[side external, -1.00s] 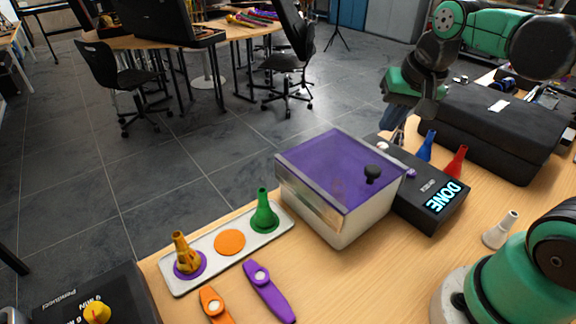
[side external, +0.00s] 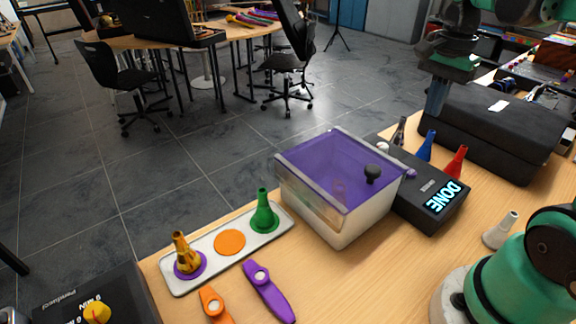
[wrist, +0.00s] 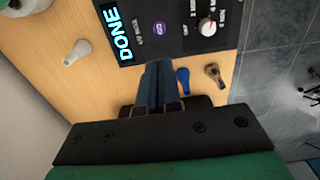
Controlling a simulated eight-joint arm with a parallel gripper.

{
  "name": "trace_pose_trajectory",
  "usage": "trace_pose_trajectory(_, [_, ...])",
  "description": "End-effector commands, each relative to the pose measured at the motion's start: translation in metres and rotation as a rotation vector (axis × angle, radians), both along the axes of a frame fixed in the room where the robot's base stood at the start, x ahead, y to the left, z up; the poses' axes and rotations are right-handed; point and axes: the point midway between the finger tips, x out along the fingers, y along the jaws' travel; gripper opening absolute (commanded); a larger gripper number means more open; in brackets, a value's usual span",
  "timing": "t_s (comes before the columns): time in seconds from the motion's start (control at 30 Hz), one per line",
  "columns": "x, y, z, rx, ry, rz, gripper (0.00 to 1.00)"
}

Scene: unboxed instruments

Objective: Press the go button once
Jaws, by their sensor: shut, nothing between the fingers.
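The go button appears to be the small purple round button (wrist: 159,27) on a black control box (wrist: 180,45) in the wrist view. The purple button also shows in the side view (side external: 411,173), beside the purple-lidded box. The control box's display (side external: 443,197) reads DONE in lit letters.
A clear box with a purple lid (side external: 335,170) stands against the control box. A black case (side external: 495,125) lies at the back right. A grey tray (side external: 210,256) lies left.

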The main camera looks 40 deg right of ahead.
Motion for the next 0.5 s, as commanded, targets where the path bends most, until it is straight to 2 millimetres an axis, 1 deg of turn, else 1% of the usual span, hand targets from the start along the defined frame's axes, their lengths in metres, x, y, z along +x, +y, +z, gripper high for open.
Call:
trace_pose_trajectory(0.2, [0.0, 0.0, -0.036, 0.0, 0.0, 0.001, 0.0])
trace_pose_trajectory(0.5, [0.0, 0.0, -0.084, 0.0, 0.0, 0.001, 0.0])
